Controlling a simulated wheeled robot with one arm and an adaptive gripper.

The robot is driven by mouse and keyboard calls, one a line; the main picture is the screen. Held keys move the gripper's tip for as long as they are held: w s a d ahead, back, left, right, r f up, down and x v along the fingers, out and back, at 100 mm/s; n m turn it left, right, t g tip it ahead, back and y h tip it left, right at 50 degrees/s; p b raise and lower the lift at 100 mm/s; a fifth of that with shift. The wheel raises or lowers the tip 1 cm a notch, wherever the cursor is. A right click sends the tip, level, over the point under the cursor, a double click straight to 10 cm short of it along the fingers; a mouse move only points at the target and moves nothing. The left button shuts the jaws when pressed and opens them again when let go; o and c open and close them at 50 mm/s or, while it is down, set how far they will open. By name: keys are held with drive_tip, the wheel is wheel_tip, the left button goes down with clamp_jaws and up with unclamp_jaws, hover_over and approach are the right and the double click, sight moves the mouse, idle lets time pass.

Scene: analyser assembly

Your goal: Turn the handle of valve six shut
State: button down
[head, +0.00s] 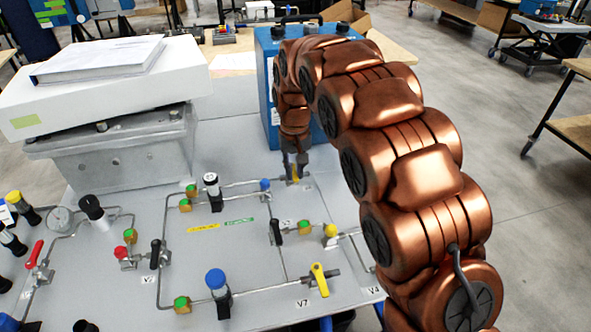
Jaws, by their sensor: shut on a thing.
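My gripper (295,172) is at the far right part of the grey panel (235,265), pointing down at the pipe end just right of a blue-capped fitting (265,185). It is shut on a small valve handle there, which I take to be the handle of valve six. The fingers cover most of that handle, so its angle cannot be told. No V6 label is legible. A yellow handle (319,280) stands beside the V7 label (302,303) at the front, apart from my gripper.
Thin pipes, gauges and knobs cover the panel. A black-handled valve (276,231) and a yellow-capped fitting (330,235) stand in front of my gripper. A blue case (266,85) stands close behind it. A grey box with a white slab (110,85) fills the back left.

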sight(295, 175)
drive_tip(key=shift+r, duration=0.1)
drive_tip(key=c, duration=1.1)
unclamp_jaws()
wheel_tip(295, 175, up, 12)
drive_tip(key=shift+f, duration=0.1)
